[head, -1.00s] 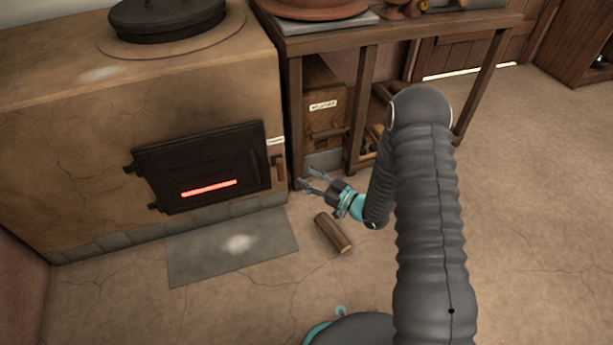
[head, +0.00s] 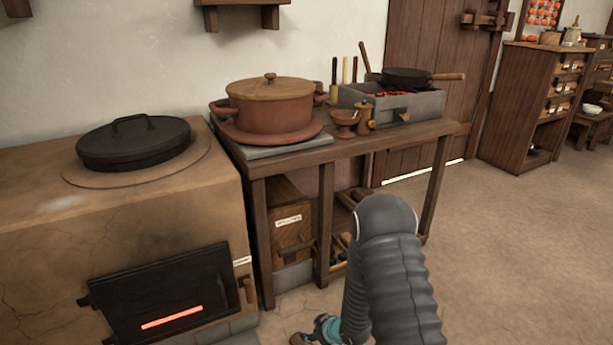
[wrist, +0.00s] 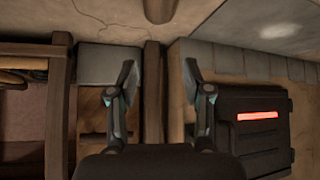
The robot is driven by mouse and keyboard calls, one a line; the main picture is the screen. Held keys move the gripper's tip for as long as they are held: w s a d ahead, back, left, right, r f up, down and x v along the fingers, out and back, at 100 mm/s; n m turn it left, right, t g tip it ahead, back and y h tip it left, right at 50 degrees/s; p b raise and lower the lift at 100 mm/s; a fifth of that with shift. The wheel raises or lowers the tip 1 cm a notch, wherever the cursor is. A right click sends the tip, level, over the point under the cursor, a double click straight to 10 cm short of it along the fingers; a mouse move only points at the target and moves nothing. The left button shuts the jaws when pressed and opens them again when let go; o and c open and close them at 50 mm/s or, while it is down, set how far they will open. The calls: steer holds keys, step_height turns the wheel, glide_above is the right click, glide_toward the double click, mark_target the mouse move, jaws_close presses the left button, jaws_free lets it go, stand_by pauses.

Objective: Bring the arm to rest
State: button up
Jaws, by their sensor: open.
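My arm (head: 385,270) reaches down and forward in the head view, bent at its elbow. My gripper (wrist: 160,76) is open in the wrist view, with its two fingers well apart and nothing between them. In the head view the gripper (head: 302,338) shows only partly at the bottom edge, low by the table's front leg. The wrist view is turned over, with the floor at the top. A log (wrist: 159,10) lies on the floor there, apart from the fingers.
The clay stove (head: 130,225) with its glowing black door (head: 165,290) stands left. The wooden table (head: 370,142) bears a lidded pot (head: 270,105) and a brazier (head: 410,105). A wooden box (head: 290,230) stands beneath. Open floor (head: 520,250) lies right.

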steer(key=s+d+r+m+g+h+p, duration=0.1)
steer(key=s+d+r+m+h, duration=0.15)
steer(key=d+r, duration=0.35)
steer(key=s+d+r+m+g+h, duration=0.1)
steer(key=s+d+r+g+h, duration=0.2)
steer(key=r, duration=0.4)
steer(key=s+d+r+m+h+p, duration=0.1)
steer(key=s+d+r+m, duration=0.1)
steer(key=s+d+r, duration=0.4)
steer(key=s+r+m+t+p, duration=0.1)
steer(key=s+r, duration=0.5)
steer(key=r, duration=0.5)
steer(key=s+r+m+t+p, duration=0.1)
steer(key=s+r+p, duration=0.1)
steer(key=s+r, duration=0.4)
steer(key=s+a+r+m+t+p, duration=0.1)
steer(key=s+r, duration=0.5)
steer(key=r, duration=0.9)
steer(key=shift+r+m+t+y+p, duration=0.3)
steer(key=shift+r+m+y+p, duration=0.05)
steer(key=shift+p, duration=0.15)
